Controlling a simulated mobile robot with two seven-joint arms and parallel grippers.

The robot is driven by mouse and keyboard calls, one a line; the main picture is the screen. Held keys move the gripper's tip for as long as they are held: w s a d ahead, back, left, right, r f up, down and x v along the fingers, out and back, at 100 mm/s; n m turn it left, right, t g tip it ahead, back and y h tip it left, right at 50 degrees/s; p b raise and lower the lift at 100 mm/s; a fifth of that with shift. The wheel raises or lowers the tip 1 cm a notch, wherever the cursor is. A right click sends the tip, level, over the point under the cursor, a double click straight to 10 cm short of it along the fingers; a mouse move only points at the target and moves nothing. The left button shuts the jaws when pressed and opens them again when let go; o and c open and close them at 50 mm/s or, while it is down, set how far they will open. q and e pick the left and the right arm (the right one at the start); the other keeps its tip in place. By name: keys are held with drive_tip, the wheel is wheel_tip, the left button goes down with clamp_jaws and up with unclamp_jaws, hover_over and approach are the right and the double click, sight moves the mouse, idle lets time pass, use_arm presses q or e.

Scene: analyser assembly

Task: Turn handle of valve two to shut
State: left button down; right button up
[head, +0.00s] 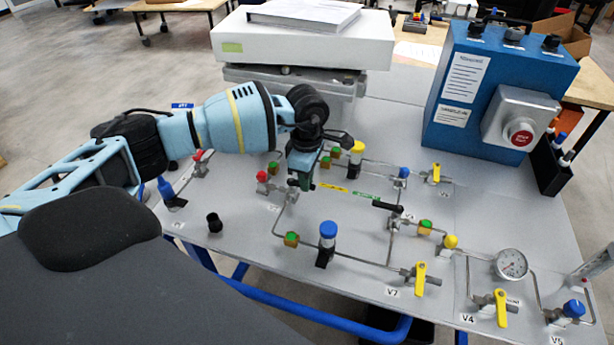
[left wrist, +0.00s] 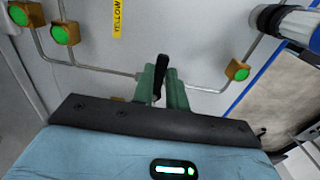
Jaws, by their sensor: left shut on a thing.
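My left gripper (head: 302,182) reaches down over the pipework left of the panel's middle. In the left wrist view its green fingers (left wrist: 162,92) are shut on a black valve handle (left wrist: 161,68), which sticks out between the tips beside a thin metal pipe. The gripper hides most of this valve in the head view. A small label (head: 272,209) lies near it, too small to read, so I cannot confirm that this is valve two. My right gripper is not in view.
Another black-handled valve (head: 388,206) and yellow-handled valves, including V7 (head: 420,279) and V4 (head: 501,308), are on the panel (head: 350,310). Blue-capped (head: 327,240) and yellow-capped (head: 356,158) posts stand nearby. A blue control box (head: 470,110) is at the back right.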

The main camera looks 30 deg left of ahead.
use_arm(q)
drive_tip(key=c, duration=1.4)
unclamp_jaws()
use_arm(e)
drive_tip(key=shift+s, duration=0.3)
use_arm(q)
wheel_tip(320, 180, up, 8)
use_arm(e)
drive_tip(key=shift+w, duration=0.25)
use_arm(q)
drive_tip(key=shift+s+f, duration=0.1)
drive_tip(key=shift+f, duration=0.05)
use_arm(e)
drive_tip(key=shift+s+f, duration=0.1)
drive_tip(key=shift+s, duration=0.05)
